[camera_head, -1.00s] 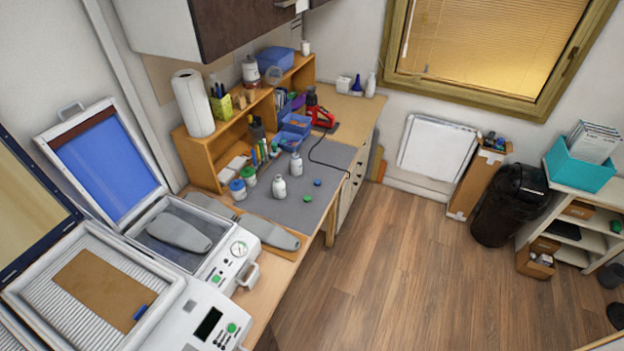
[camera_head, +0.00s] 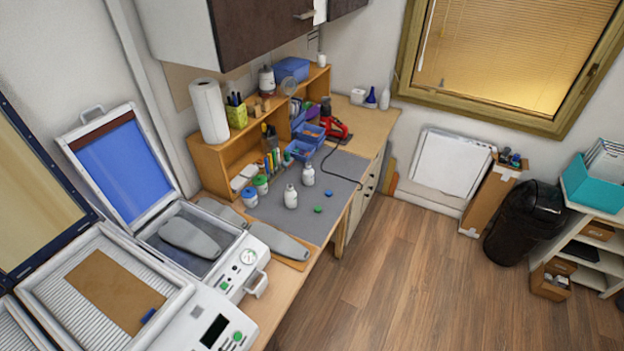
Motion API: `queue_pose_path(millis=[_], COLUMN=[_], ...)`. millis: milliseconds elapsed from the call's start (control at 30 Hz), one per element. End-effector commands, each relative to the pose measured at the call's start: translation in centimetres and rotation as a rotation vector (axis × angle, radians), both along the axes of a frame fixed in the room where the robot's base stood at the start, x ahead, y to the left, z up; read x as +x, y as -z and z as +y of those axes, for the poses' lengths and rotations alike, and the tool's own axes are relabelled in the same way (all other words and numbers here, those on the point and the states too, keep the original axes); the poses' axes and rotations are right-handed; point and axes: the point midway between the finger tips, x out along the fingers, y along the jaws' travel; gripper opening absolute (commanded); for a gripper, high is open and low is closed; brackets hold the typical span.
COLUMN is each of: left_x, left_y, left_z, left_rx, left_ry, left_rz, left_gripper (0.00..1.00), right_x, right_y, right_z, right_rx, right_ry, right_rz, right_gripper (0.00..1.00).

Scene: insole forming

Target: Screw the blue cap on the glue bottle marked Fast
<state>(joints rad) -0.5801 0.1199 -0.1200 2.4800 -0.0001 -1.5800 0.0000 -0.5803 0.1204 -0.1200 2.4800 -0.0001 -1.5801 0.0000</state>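Two small white bottles stand upright on the grey mat (camera_head: 265,208) of the workbench. The nearer bottle (camera_head: 291,197) and the farther bottle (camera_head: 308,174) both look uncapped, with narrow necks. Their labels are too small to read, so I cannot tell which is marked Fast. A blue cap (camera_head: 328,193) and a green cap (camera_head: 318,209) lie on the mat to the right of the bottles, apart from them. Neither of my grippers is in view.
Jars with a blue lid (camera_head: 249,197) and a green lid (camera_head: 261,184) stand left of the bottles. Blue bins (camera_head: 300,150), a red tool (camera_head: 334,128) and a black cable lie behind. A forming machine (camera_head: 225,265) fills the near left.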

Motion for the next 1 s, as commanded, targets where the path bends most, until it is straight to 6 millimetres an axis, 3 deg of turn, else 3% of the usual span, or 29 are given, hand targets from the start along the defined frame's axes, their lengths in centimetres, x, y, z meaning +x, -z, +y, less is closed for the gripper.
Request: queue_pose_path(millis=[433, 633, 1000], left_x=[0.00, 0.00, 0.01], left_y=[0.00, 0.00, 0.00], left_z=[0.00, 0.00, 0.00], left_rx=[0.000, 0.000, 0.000], left_ry=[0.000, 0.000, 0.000], left_rz=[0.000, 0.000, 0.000], left_gripper=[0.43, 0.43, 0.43], right_x=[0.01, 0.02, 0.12], right_y=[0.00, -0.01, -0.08], right_z=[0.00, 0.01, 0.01], right_rx=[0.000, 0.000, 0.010], right_ry=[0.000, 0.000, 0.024], right_rz=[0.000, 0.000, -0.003], right_gripper=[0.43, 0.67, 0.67])
